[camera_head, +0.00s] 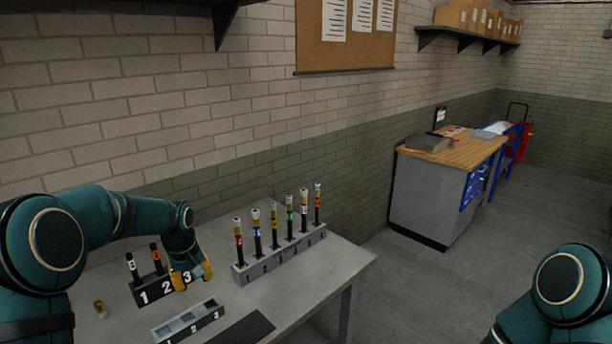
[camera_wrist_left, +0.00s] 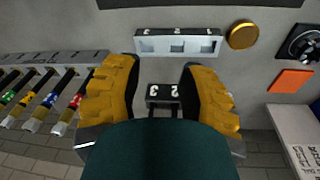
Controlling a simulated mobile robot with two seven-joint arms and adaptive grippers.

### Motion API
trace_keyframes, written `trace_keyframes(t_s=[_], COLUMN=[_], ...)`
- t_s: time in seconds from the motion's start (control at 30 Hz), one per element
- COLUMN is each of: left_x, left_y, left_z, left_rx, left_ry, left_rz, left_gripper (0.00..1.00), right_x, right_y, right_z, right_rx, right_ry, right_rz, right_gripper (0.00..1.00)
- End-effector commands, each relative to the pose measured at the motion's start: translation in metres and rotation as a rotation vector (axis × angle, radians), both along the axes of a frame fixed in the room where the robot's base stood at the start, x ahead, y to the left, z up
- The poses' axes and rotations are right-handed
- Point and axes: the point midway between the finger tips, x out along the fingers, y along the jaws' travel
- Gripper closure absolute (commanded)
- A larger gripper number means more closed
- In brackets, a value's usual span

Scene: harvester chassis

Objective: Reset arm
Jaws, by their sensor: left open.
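My left gripper (camera_head: 190,276) with yellow fingers is low over the table, at the right end of a dark rack (camera_head: 146,296) numbered 1, 2, 3. In the left wrist view my left gripper (camera_wrist_left: 160,85) is open. Its fingers stand apart on either side of a dark block with white numerals (camera_wrist_left: 163,92); I cannot tell whether they touch it. Two dark cylinders with white and orange bands, one (camera_head: 133,268) and another (camera_head: 156,258), stand upright in the dark rack. My right arm shows at the lower right; its gripper is out of view.
A grey rack (camera_head: 279,263) holds several upright tubes. An open grey tray (camera_head: 188,323) lies in front, beside a dark mat (camera_head: 245,330). A small yellowish round piece (camera_head: 100,309) is at left. The brick wall stands behind; floor is open to the right.

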Motion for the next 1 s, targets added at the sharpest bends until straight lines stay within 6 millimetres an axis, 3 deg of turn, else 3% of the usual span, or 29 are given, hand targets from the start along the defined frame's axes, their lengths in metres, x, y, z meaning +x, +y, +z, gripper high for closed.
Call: trace_keyframes(t_s=[0.03, 0.27, 0.37, 0.5, 0.63, 0.8, 1.0], left_x=[-0.004, -0.041, -0.07, -0.124, -0.179, -0.231, -0.246], left_y=[-0.013, -0.091, -0.127, -0.174, -0.206, -0.227, -0.231], left_z=[-0.027, -0.156, -0.208, -0.273, -0.315, -0.34, -0.344], left_rx=[-0.017, -0.13, -0.177, -0.231, -0.259, -0.263, -0.259], left_ry=[0.008, -0.02, -0.036, -0.059, -0.08, -0.098, -0.105], left_rz=[-0.032, -0.215, -0.286, -0.371, -0.432, -0.481, -0.496], left_gripper=[0.61, 0.61, 0.61, 0.61, 0.61, 0.61, 0.61], right_x=[-0.001, -0.002, -0.002, -0.003, -0.004, -0.005, -0.005], right_y=[0.001, 0.002, 0.003, 0.004, 0.004, 0.005, 0.005], right_z=[-0.009, -0.042, -0.057, -0.079, -0.098, -0.113, -0.115], right_rx=[0.0, -0.003, -0.005, -0.007, -0.009, -0.011, -0.012], right_ry=[0.002, 0.006, 0.008, 0.012, 0.015, 0.017, 0.017], right_rz=[0.002, 0.004, 0.004, 0.005, 0.006, 0.006, 0.007], right_gripper=[1.0, 1.0, 1.0, 1.0, 1.0, 1.0, 1.0])
